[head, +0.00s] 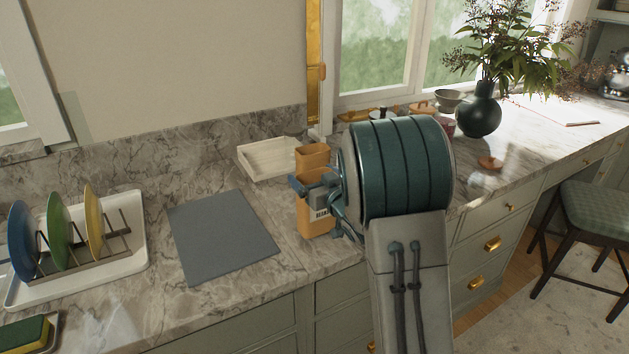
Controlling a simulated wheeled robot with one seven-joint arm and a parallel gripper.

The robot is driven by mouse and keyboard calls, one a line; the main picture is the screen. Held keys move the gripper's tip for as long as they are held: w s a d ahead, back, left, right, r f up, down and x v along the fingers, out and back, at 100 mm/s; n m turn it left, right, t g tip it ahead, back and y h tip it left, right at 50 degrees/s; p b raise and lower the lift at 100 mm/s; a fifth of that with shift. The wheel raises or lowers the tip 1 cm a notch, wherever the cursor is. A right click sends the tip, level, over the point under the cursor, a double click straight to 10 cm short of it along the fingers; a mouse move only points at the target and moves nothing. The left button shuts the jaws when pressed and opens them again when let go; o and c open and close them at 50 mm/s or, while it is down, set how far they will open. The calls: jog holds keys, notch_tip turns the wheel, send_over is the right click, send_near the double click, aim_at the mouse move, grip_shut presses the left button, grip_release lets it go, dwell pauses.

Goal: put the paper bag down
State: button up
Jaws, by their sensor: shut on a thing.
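The paper bag (313,159) is orange-brown and upright over the marble counter, right of the grey mat. My gripper (318,188) is shut on the paper bag, coming from its right side. A pale label with dark print shows at the gripper. The bag's lower part (314,222) shows below my gripper, close to the counter's front edge. I cannot tell whether its bottom touches the counter. My arm hides the counter to the right of the bag.
A grey mat (222,236) lies flat left of the bag. A white wooden tray (262,161) stands behind. A dish rack (84,257) with coloured plates is at the left, with a sponge (25,334) in front. A dark vase (479,110) with branches stands at the back right.

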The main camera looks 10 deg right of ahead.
jog(key=shift+f, duration=0.55)
jog(key=shift+f+b, duration=0.1)
jog(key=shift+b, duration=0.2)
jog(key=o, duration=1.5)
